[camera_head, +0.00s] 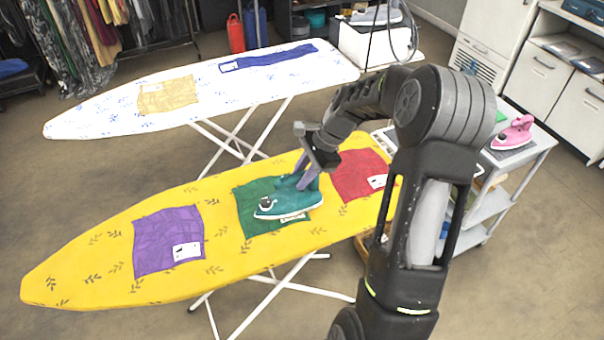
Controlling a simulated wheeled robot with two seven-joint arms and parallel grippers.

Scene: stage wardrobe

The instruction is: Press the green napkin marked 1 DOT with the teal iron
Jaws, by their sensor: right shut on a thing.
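The green napkin (247,209) lies flat on the yellow ironing board, between a purple napkin (154,240) and a red napkin (352,178). The teal iron (290,205) is over the right part of the green napkin, its soleplate level and covering part of it. I cannot tell whether it touches the cloth or hovers just above. My right gripper (298,182) is shut on the iron's handle from above. The green napkin's white label is mostly hidden by the iron, and its dots cannot be read. My left gripper is not in view.
The yellow board (85,262) has bare room at its left end. Behind it stands a white board (215,97) with a tan napkin (168,94) and a blue strip (268,57). A pink iron (514,134) stands on a cart at the right.

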